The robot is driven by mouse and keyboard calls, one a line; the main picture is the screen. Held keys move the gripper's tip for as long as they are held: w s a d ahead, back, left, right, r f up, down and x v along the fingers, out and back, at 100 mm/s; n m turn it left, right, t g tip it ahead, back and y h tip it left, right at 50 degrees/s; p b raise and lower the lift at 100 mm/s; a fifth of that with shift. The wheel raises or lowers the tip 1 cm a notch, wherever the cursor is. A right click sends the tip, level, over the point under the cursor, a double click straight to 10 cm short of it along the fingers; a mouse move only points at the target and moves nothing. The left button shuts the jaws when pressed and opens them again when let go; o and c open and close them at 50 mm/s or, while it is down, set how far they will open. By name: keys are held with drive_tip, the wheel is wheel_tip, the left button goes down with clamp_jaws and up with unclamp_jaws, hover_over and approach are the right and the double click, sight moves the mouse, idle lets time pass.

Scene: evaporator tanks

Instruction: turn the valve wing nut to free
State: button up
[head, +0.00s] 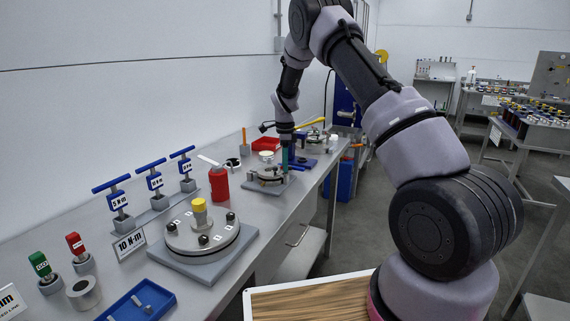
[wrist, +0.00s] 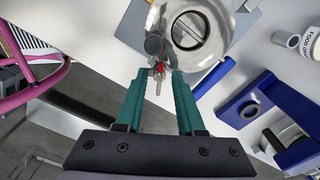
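My gripper (wrist: 159,76) has two teal fingers that stand apart, with a gap between them. A small grey metal piece with a red part (wrist: 159,70), which looks like the valve wing nut, lies between the fingertips. I see space on both sides of it, but cannot tell whether a finger touches it. It joins the edge of a round metal tank fitting (wrist: 218,48) on a grey plate. In the head view my gripper (head: 285,165) points down at the right side of that fitting (head: 266,173); the wing nut is hidden or too small there.
A blue stand (wrist: 246,103) is right of the fingers, with a white labelled jar (wrist: 312,43) beyond. In the head view, a red bottle (head: 219,184) and a bolted flange (head: 202,236) stand nearer on the bench. The aisle floor lies to the right.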

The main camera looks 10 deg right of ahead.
drive_tip(key=shift+c, duration=0.3)
clamp_jaws()
